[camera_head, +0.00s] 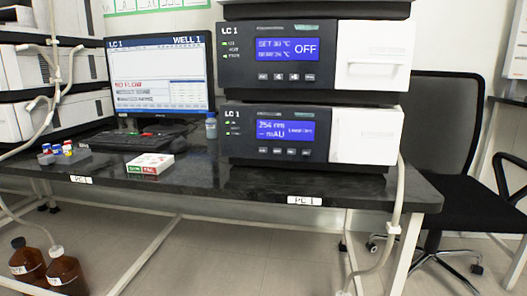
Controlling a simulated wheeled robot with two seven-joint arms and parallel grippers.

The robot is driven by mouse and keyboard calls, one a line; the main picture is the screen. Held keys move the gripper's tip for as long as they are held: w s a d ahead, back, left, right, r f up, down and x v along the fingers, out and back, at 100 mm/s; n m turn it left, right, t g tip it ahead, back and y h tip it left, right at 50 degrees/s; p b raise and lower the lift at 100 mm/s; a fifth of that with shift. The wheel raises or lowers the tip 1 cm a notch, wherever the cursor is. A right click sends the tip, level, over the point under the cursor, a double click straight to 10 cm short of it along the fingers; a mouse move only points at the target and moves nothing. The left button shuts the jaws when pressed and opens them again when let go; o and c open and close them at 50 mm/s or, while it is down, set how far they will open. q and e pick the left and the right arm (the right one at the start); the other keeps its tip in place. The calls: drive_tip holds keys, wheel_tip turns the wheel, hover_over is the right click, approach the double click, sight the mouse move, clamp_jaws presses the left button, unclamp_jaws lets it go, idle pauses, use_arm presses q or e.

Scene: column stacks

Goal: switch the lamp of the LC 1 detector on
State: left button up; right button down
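The LC 1 detector (262,153) is the lower dark unit of the stack on the table's right, with a white right part. Its blue screen (286,130) shows 254 nm and mAU; the small lamp text at its right is too blurred to read surely. A row of small buttons (284,151) lies below the screen, and small indicator lights (230,128) sit left of it. Neither of my grippers is in view.
Above the detector sits another LC 1 unit (262,85), its screen reading OFF. A monitor (158,75) marked LC 1 shows NO FLOW. A keyboard (125,140), small box (151,164), vial rack (62,154) and bottle (211,126) are on the dark table (200,178). A chair (445,130) stands right.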

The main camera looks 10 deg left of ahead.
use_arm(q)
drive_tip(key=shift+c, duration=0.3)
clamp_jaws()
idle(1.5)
